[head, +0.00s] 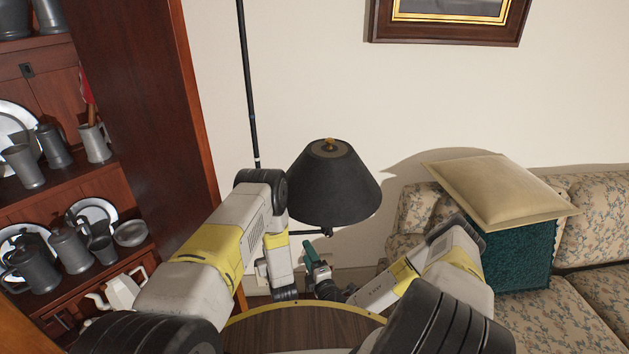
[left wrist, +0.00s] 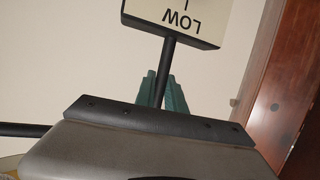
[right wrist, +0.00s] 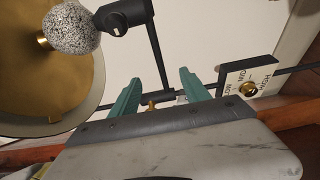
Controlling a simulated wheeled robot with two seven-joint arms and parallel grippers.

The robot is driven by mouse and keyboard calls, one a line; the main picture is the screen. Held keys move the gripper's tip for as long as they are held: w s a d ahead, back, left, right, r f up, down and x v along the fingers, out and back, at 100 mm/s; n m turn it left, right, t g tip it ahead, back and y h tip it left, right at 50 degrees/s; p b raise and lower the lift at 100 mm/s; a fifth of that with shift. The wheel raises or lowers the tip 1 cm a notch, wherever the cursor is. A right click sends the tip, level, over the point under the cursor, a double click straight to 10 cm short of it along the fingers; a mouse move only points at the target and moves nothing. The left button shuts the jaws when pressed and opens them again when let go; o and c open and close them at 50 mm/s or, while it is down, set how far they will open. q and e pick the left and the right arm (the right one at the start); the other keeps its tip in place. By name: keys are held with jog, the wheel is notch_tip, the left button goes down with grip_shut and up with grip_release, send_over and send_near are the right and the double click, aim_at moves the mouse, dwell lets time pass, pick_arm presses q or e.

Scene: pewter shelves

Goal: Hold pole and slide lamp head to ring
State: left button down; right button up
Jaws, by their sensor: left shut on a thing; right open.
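The black pole (head: 249,90) runs up behind my left arm, with a pale ring mark (head: 257,160) on it. The lamp head has a black shade (head: 335,185) at centre; its speckled bulb (right wrist: 72,28) and dark side arm (right wrist: 158,50) show in the right wrist view. My left gripper (left wrist: 162,78) is shut on the pole (left wrist: 168,62), just by a plate marked LOW (left wrist: 178,18); my arm hides it in the head view. My right gripper (right wrist: 156,78) is open below the shade, its teal fingers either side of the side arm near a brass knob (right wrist: 151,106).
A dark wooden shelf (head: 140,90) with pewter mugs stands at left. A floral sofa (head: 595,215) with a cushion (head: 500,190) is at right. A framed picture (head: 450,33) hangs on the wall.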

pick_arm(q)
jog(key=c, duration=1.3)
grip_release()
jog(key=v, duration=1.2)
